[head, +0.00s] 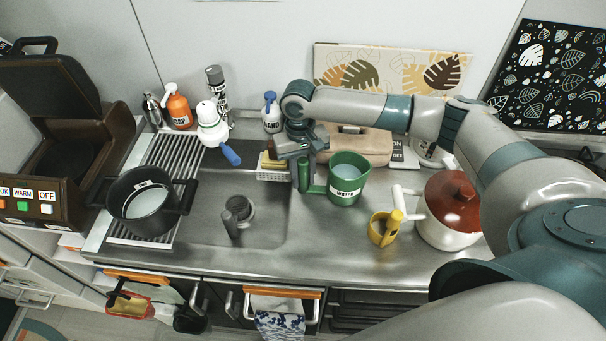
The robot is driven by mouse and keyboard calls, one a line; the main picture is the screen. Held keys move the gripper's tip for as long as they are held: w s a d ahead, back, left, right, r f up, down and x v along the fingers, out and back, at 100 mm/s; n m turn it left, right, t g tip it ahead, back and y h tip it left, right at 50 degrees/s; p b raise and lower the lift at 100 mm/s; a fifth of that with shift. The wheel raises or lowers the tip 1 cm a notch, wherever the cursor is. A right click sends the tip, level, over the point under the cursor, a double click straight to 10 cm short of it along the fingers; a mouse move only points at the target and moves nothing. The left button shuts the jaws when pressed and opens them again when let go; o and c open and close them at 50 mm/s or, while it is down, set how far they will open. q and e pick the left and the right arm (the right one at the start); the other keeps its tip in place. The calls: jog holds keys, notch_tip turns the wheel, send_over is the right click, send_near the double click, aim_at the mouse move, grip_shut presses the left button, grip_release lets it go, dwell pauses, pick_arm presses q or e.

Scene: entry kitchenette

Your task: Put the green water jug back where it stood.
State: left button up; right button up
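The green water jug (345,190), with a white WATER label and liquid inside, is upright at the counter just right of the sink. Its handle (303,177) points left toward the sink. My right gripper (300,154) reaches down from above at the top of the handle. Its fingertips are small and partly hidden, so I cannot tell whether they are shut on the handle. I also cannot tell whether the jug's base touches the counter. My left gripper is not in view.
The sink (215,205) holds a dark mug (238,213). A black pot (145,205) sits on the drainer at left. A beige case (358,143) stands behind the jug.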

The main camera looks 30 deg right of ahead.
aim_at(302, 158)
jog(key=o, duration=0.3)
jog(key=shift+r, duration=0.45)
jog(key=r+b, duration=0.1)
jog(key=r, duration=0.2)
jog(key=w+r+b, duration=0.1)
jog(key=r, duration=0.2)
jog(key=r+b, duration=0.1)
jog(key=r, duration=0.3)
jog(key=shift+w+d+r+b, duration=0.1)
jog(key=shift+w+b, duration=0.05)
jog(key=shift+b, duration=0.15)
jog(key=shift+r, duration=0.55)
